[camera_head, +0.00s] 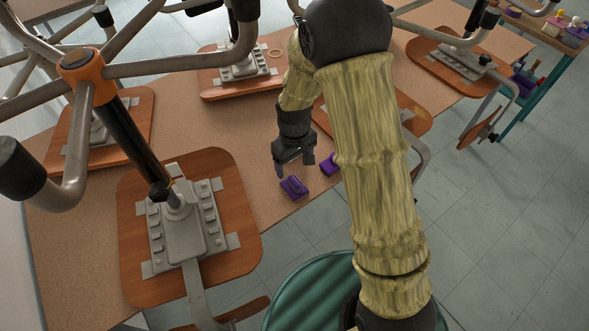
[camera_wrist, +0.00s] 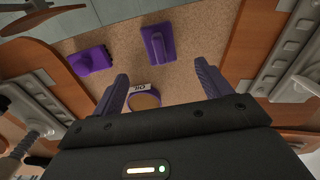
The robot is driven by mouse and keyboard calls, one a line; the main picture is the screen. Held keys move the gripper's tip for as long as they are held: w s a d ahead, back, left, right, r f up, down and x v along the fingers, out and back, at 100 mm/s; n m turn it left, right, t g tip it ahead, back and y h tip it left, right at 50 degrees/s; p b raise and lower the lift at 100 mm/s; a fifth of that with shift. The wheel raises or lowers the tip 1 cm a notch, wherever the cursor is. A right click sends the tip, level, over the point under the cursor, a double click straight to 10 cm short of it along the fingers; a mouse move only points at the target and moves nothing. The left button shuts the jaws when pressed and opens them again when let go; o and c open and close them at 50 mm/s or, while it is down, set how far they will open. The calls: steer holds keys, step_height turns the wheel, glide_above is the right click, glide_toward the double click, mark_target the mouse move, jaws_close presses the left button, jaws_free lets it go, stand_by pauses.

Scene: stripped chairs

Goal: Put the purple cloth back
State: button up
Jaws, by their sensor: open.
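Two small purple things lie on the brown tabletop (camera_head: 262,132) near its front edge; I cannot tell for sure which is the purple cloth. One, flat with a raised ridge, (camera_head: 293,187) is just below my gripper (camera_head: 291,164) in the head view. The other (camera_head: 329,165) is to its right, partly behind my arm. The wrist view shows one purple thing (camera_wrist: 158,45) beyond the gap between my fingers and a blockier one (camera_wrist: 92,60) to the left. My gripper is open and empty, its fingers pointing down above the table.
Upturned chairs with wooden seats (camera_head: 222,182) crowd the table, their metal legs rising at the left. A ring-shaped thing labelled "OIL" (camera_wrist: 145,99) shows between my fingers. A teal trolley (camera_head: 545,62) with purple items (camera_head: 525,84) stands at the far right.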

steer(key=shift+r, duration=0.15)
stand_by(0.6)
steer(key=s+d+r+m+t, duration=0.2)
steer(key=s+d+r+m, duration=0.4)
steer(key=s+d+r, duration=0.6)
steer(key=shift+s+d+r+m+t, duration=0.15)
steer(key=shift+d+r+m+t, duration=0.2)
steer(key=shift+d, duration=0.35)
